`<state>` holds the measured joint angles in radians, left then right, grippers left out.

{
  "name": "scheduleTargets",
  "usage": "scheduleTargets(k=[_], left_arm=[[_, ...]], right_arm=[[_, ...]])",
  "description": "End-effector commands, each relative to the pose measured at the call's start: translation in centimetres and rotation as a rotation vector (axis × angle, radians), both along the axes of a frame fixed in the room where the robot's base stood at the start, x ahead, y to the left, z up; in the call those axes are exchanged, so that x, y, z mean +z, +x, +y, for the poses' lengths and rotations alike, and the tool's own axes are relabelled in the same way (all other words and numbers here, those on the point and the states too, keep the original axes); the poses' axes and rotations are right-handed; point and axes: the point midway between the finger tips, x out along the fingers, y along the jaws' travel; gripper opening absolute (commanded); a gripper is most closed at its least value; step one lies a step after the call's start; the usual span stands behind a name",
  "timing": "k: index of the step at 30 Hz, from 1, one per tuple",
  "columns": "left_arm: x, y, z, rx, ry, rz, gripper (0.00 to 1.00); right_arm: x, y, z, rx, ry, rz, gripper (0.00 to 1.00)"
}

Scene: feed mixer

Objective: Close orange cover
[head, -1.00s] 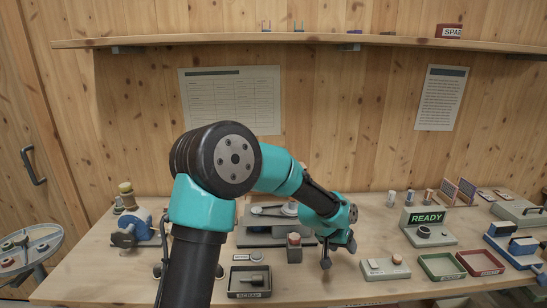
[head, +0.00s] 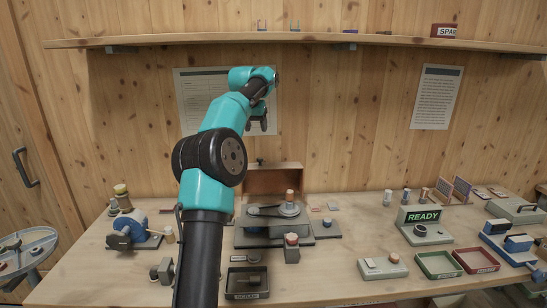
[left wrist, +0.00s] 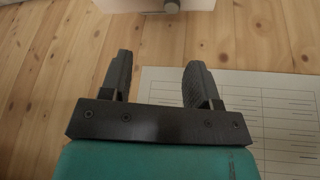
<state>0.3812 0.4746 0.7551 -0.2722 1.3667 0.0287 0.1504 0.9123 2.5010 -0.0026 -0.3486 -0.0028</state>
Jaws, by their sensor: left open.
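The orange cover (head: 285,178) is a brown-orange panel standing raised at the back of the grey mixer housing (head: 262,240), with a small dark knob on its top edge. In front of it a grey arm-like part and a round base with a copper-coloured cylinder (head: 290,195) lie exposed. My left gripper (head: 258,125) is above and behind the cover, near the wall sheet, apart from it. In the left wrist view its two dark fingers (left wrist: 156,68) are spread with nothing between them. A pale edge with a round knob (left wrist: 172,6) shows at the top there. My right gripper is not seen.
A button post (head: 292,248) and a scrap tray (head: 248,294) stand in front of the mixer. A blue machine (head: 128,230) is to the left. The READY display (head: 424,218), green tray (head: 438,264) and red tray (head: 477,261) are to the right. A shelf (head: 330,39) runs above.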

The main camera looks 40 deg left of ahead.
Motion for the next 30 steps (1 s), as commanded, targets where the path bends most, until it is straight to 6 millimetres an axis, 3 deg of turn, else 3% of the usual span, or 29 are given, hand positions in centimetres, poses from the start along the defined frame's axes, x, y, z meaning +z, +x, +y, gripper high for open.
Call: scheduleTargets(k=[4,17,23,30], left_arm=[[1.4,-2.0,1.8,0.041,0.010,0.011,0.56],[1.1,-1.9,1.8,0.041,0.010,0.013,0.56],[-0.8,-1.2,2.1,0.041,0.009,0.016,0.56],[-4.4,0.2,2.7,0.042,0.009,0.015,0.56]], right_arm=[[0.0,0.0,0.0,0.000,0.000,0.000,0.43],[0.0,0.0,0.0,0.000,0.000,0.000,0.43],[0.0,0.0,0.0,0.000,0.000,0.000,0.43],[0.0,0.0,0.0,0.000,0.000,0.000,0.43]])
